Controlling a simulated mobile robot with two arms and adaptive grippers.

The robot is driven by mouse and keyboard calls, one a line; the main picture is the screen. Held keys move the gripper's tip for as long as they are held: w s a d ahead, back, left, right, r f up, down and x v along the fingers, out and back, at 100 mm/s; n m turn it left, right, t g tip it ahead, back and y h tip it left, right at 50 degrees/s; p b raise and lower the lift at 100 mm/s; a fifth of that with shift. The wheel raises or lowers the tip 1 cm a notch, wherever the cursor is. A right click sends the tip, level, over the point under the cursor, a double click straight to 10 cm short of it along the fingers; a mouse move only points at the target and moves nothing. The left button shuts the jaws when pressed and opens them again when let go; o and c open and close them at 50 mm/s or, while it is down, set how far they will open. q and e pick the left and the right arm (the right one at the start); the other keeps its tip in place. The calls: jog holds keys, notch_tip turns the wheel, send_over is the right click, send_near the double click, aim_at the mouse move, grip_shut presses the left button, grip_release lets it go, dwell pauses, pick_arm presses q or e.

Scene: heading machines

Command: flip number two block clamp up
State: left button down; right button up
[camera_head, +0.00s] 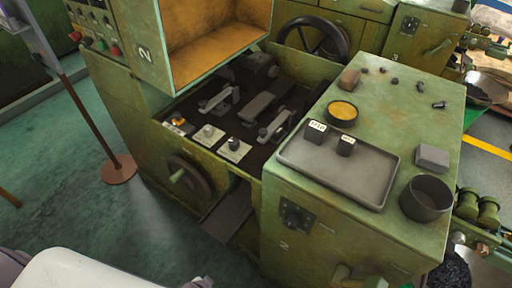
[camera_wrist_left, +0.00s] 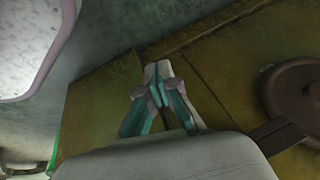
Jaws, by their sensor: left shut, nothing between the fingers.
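On the machine marked 2, two light-grey clamp-like levers sit on the dark bed: a left one (camera_head: 215,100) and a right one (camera_head: 274,126). Both look tilted on dark mounts; I cannot tell which is the block clamp, or its exact position. My left gripper (camera_wrist_left: 158,80) is shut and empty in the left wrist view, over a worn green machine surface (camera_wrist_left: 215,60). No clamp shows in that view. In the head view the left gripper is not clearly seen. My right gripper is in neither view.
A handwheel (camera_head: 188,185) sticks out of the machine's front; a round brown wheel (camera_wrist_left: 300,90) is at the wrist view's right. The cabinet top at right holds a grey tray (camera_head: 340,175), a dark cup (camera_head: 426,197) and small parts. Green floor (camera_head: 100,215) is open at left.

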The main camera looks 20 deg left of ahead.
aim_at(255, 155)
pick_arm(q)
jog(key=w+a+r+m+t+y, duration=0.1)
jog(key=w+r, duration=0.3)
jog(key=r, duration=0.2)
jog(key=w+a+r+m+t, duration=0.1)
jog(key=w+r+t, duration=0.1)
jog(key=w+r, duration=0.3)
jog(key=w+a+r+t+y, duration=0.1)
jog(key=w+r+t, duration=0.1)
jog(key=w+r, duration=0.3)
jog(key=shift+w+a+r+m+y+b, duration=0.15)
jog(key=shift+a+r+m+b, duration=0.05)
jog(key=shift+r, duration=0.3)
jog(key=shift+w+a+r+m+y+b, duration=0.1)
jog(key=shift+a+r+m+y+b, duration=0.1)
jog(key=shift+r, duration=0.25)
jog(key=w+d+r+m+t+h, duration=0.2)
jog(key=w+r+m, duration=0.5)
jog(key=m, duration=0.9)
jog(key=w+d+r+m+t+h, duration=0.1)
jog(key=w+d+r+m+h, duration=0.4)
jog(key=m, duration=1)
notch_tip(255, 155, up, 4)
jog(key=w+h, duration=0.1)
jog(key=w, duration=0.2)
jog(key=shift+m+t+b, duration=0.3)
jog(key=shift+m+t, duration=0.1)
jog(key=shift+d+r, duration=0.1)
jog(key=x, duration=1)
jog(key=shift+b, duration=0.4)
